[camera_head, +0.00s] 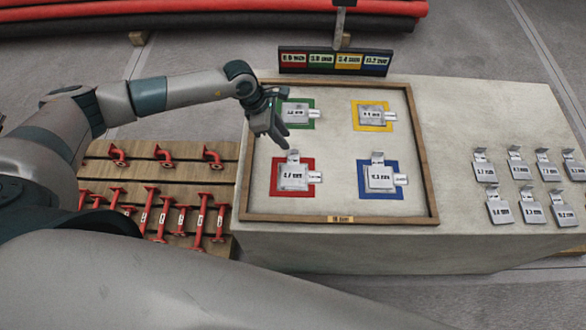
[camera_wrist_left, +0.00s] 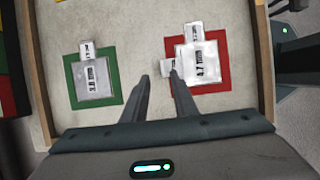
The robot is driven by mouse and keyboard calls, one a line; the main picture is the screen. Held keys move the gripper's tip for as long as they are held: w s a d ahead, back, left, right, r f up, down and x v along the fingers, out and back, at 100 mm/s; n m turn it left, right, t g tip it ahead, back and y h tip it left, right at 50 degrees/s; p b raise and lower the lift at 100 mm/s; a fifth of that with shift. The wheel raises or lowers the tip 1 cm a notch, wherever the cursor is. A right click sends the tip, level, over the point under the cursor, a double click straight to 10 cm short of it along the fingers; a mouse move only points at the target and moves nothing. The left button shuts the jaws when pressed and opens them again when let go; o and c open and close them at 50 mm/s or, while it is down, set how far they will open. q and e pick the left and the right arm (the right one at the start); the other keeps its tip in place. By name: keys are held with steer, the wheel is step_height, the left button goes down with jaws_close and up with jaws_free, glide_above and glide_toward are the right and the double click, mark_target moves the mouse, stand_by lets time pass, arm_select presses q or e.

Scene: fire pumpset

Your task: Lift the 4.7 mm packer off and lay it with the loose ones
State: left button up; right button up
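The 4.7 mm packer (camera_head: 293,178) is a flat grey plate with a tab, lying on the red-bordered square (camera_head: 275,178) at the front left of the framed area. In the left wrist view the packer (camera_wrist_left: 203,62) reads 4.7 mm, with a small white tag at its side. My left gripper (camera_head: 276,120) is above the left part of the frame, between the green and red squares. Its fingers (camera_wrist_left: 158,77) are apart with nothing between them; one tip overlaps the tag in the picture. Several loose packers (camera_head: 500,208) lie in two rows on the slab at right.
Other packers lie on the green (camera_head: 295,113), yellow (camera_head: 371,115) and blue (camera_head: 379,178) squares. A raised wooden rim (camera_head: 340,219) surrounds them. A dark sign (camera_head: 336,61) stands behind. Bare slab (camera_head: 455,150) lies between the frame and loose packers. Red pipe parts (camera_head: 150,205) lie at left.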

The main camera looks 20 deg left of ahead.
mark_target(294, 149)
arm_select(q)
steer(key=shift+d+f+p, duration=0.4)
steer(key=shift+p, duration=0.25)
steer(key=p+x, duration=0.1)
steer(key=x, duration=0.2)
steer(key=shift+s+d, duration=0.1)
steer(key=shift+d, duration=0.05)
steer(key=shift+d+f+p, duration=0.1)
steer(key=shift+f+p, duration=0.2)
steer(key=shift+f, duration=0.2)
jaws_close()
